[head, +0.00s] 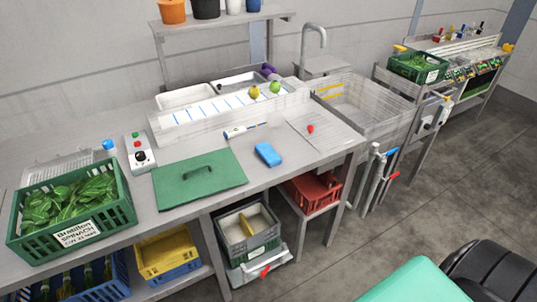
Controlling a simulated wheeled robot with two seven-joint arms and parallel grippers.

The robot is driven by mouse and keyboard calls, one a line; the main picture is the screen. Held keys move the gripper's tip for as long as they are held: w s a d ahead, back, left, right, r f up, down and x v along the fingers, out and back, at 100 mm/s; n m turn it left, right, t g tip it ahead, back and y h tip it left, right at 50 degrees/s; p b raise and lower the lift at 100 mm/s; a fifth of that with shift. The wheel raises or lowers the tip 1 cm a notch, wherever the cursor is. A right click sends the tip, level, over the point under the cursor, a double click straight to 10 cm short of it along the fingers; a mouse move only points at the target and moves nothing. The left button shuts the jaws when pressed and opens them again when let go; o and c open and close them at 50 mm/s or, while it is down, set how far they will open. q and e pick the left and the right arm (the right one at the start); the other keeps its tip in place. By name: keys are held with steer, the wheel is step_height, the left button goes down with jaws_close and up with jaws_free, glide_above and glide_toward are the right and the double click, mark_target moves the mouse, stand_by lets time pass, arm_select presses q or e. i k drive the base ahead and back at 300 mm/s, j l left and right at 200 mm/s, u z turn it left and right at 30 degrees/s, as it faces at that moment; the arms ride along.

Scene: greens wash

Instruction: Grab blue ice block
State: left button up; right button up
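The blue ice block (268,154) is a small, bright blue, rounded block. It lies flat on the grey metal worktop (232,166), near the front edge and right of the green board. Nothing touches it, and its top and front are in plain sight. Neither of my grippers is in the head view.
Left of the block is a green board with a handle (200,178); behind it lies a white and blue pen-like tool (245,130). A clear tray (325,138) with a red item is to its right. A spinach crate (75,213) stands at left.

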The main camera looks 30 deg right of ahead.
mark_target(270, 156)
steer(key=i+l, duration=0.1)
steer(key=i, duration=0.25)
steer(key=i+z, duration=0.1)
steer(key=z, duration=1.2)
